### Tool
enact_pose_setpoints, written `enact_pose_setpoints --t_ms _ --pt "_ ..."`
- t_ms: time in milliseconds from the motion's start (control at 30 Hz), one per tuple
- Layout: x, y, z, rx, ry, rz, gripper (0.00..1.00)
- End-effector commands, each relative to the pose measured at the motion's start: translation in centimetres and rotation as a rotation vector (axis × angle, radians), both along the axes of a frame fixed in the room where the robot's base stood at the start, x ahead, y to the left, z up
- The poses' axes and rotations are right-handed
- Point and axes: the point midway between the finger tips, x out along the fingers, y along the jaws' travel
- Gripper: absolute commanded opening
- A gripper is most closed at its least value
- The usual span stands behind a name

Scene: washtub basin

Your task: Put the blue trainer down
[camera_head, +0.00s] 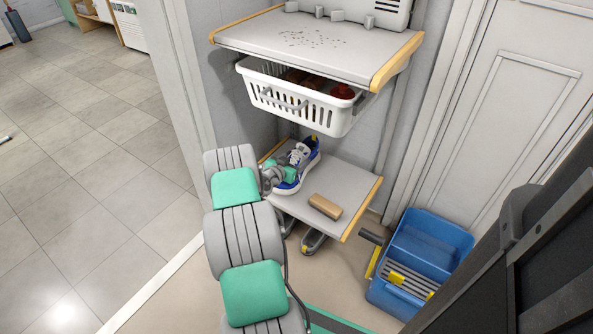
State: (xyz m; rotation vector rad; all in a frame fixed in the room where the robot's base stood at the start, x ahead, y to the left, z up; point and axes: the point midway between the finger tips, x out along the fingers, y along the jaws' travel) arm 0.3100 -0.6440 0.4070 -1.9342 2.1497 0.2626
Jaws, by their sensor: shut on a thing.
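The blue trainer (306,155), blue and white with pale laces, is at the left part of the low grey shelf (345,183), below the white basket. My gripper (285,173) is at the near side of the trainer and shut on it. The fingertips are mostly hidden by my wrist and the shoe. The trainer's sole seems to be at or just above the shelf surface; I cannot tell whether it touches.
A tan block (325,206) lies on the low shelf right of the trainer. A white slatted basket (300,104) hangs under the upper shelf (320,40). A blue mop bucket (425,250) stands on the floor at right.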

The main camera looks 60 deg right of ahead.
Motion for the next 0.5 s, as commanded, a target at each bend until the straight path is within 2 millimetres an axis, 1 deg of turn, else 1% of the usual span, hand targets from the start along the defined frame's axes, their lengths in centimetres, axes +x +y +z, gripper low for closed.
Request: enact_pose_setpoints --t_ms 33,100,200,400,500 --pt "0.0 -0.5 -0.7 -0.002 0.0 -0.001 0.0" --pt "0.0 -0.3 -2.2 0.001 0.002 0.0 0.0" --pt "0.1 -0.3 -3.4 -0.001 0.0 0.0 0.0" --pt "0.1 -0.3 -3.2 -0.001 -0.001 0.0 0.0" --pt "0.0 -0.3 -3.6 -0.001 0.0 0.0 0.0"
